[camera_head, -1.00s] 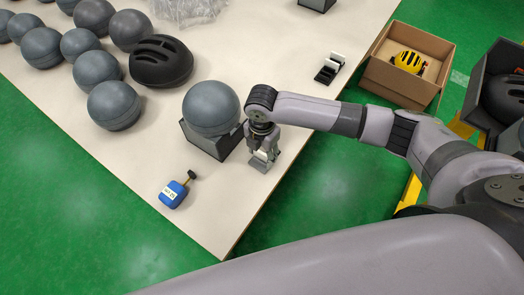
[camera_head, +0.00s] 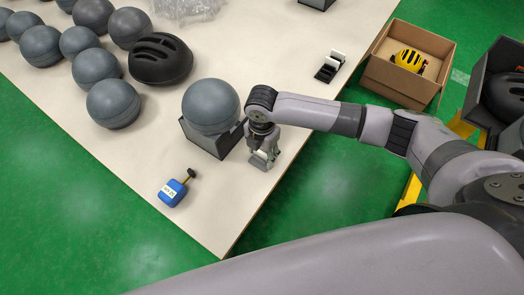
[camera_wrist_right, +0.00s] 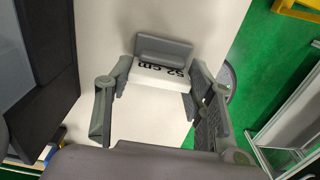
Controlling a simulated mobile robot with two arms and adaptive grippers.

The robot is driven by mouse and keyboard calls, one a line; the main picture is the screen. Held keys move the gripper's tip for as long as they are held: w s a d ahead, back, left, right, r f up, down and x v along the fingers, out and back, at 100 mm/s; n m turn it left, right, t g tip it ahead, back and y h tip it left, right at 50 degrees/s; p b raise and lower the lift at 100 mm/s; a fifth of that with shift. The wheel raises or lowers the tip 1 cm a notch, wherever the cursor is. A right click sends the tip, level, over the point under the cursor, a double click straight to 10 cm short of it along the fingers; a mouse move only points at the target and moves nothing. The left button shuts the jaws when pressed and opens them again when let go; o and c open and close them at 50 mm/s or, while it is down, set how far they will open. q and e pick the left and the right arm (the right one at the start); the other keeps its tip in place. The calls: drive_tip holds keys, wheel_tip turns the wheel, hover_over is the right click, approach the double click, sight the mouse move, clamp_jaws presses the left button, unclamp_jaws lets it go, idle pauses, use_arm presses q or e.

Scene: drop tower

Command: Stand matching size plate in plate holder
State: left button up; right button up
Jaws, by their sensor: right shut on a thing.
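A small size plate (camera_wrist_right: 162,72) marked "52 cm", with a white face and a grey upper bar, is between the fingers of my right gripper (camera_wrist_right: 155,100). In the head view my right gripper (camera_head: 264,158) points down and is shut on the plate, low over the table's right edge. Whether the plate touches the table cannot be told. A black rack (camera_head: 326,74) with white upright pieces stands farther back near the same edge and looks like the plate holder; its markings are too small to read. My left gripper is not in view.
A grey headform (camera_head: 211,106) sits on a dark stand (camera_head: 209,143) just left of my right gripper. A blue tool (camera_head: 172,193) lies nearer the front corner. Several headforms and a black helmet (camera_head: 160,60) fill the left. The table (camera_head: 268,60) is clear toward the rack.

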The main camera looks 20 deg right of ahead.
drive_tip(key=o, duration=1)
wheel_tip(320, 180, up, 12)
drive_tip(key=shift+a, duration=0.1)
idle(0.5)
